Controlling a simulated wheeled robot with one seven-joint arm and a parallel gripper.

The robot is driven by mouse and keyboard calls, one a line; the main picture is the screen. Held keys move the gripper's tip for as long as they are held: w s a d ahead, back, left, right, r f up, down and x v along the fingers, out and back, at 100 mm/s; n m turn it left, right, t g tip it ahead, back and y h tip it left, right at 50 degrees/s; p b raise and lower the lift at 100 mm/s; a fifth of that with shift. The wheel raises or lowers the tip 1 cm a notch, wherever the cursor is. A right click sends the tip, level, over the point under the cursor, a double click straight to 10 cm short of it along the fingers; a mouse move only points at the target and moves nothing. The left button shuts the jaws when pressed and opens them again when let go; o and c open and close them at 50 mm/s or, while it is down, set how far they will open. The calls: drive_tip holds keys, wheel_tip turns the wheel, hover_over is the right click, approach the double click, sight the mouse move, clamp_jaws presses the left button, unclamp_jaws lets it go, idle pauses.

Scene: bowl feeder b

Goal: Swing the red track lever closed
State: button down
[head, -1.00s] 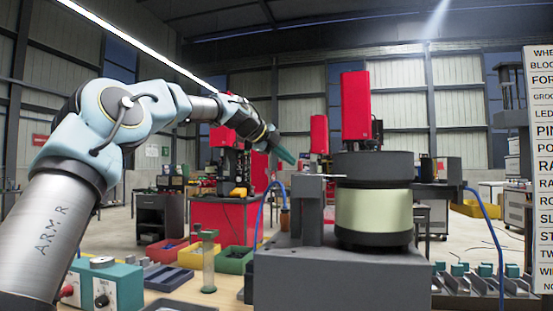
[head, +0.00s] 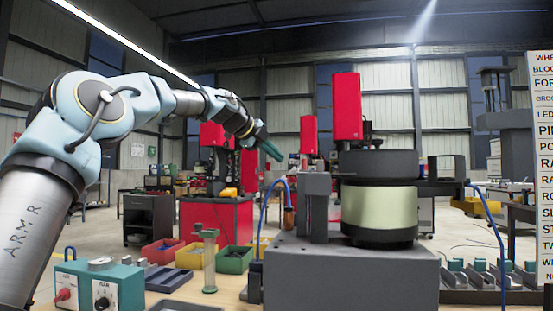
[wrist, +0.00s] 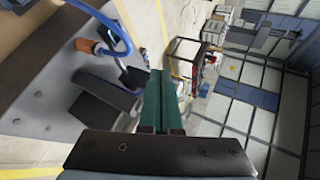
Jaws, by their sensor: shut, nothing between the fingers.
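The bowl feeder stands at centre right in the head view, with a dark bowl (head: 378,163) on a cream drum (head: 380,208) and a grey base (head: 350,275). A grey upright block (head: 314,210) stands at its left side. I cannot make out the red track lever for certain in either view. My gripper (head: 272,151) is shut and empty, in the air above and left of the block, apart from it in the picture. Its green fingers (wrist: 161,105) lie together in the wrist view, with nothing between them.
A blue hose with a copper-coloured end (head: 288,219) rises left of the block; it also shows in the wrist view (wrist: 85,46). A teal control box (head: 98,285), a green-topped stand (head: 209,260) and coloured bins (head: 233,258) are at left. Red machines (head: 347,106) stand behind.

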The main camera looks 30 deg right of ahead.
drive_tip(key=w+a+r, duration=0.2)
drive_tip(key=a+r, duration=0.2)
drive_tip(key=a, duration=0.3)
drive_tip(key=shift+r+b, duration=0.3)
drive_tip(key=shift+a, duration=0.1)
